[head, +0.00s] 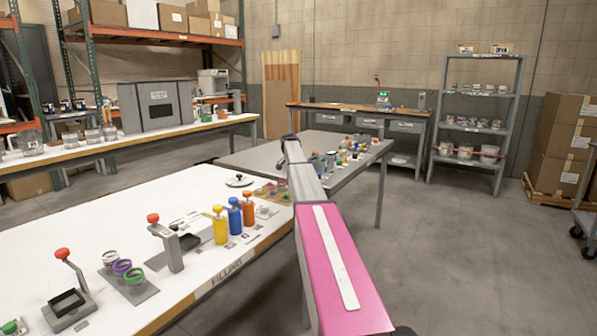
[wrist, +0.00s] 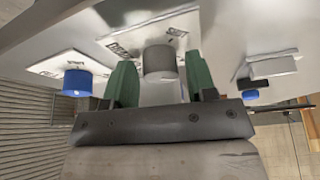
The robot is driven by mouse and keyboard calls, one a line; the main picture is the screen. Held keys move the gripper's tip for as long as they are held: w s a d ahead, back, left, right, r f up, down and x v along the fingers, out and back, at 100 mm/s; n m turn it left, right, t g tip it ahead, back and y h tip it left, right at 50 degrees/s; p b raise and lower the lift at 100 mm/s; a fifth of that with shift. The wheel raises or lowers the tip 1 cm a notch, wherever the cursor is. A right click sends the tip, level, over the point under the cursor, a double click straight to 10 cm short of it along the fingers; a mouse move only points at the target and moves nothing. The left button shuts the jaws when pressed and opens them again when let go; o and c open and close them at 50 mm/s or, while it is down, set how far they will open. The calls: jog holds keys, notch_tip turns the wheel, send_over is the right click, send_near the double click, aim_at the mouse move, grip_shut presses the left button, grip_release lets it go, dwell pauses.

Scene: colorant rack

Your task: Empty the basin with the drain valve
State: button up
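In the wrist view my gripper (wrist: 159,61) has two green fingers set apart. A grey cylinder (wrist: 160,64) shows between them, with gaps on both sides; I cannot tell whether it lies within their reach. It stands by a white labelled plate (wrist: 125,37). A blue cylinder (wrist: 78,82) is to the left, apart from the fingers. I cannot make out the basin or the drain valve for certain in either view. In the head view my arm reaches toward the grey table (head: 255,152), and its gripper is not clearly visible.
The white filling table (head: 60,222) holds yellow (head: 220,226), blue (head: 234,216) and orange (head: 249,208) bottles and red-knobbed devices. A shelf rack (head: 482,90) and cardboard boxes (head: 562,150) stand at the back right. The floor (head: 450,260) right of my arm is clear.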

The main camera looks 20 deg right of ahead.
jog(key=shift+o, duration=0.2)
jog(key=v, duration=1)
jog(key=shift+a+r, duration=0.25)
jog(key=shift+r, duration=0.1)
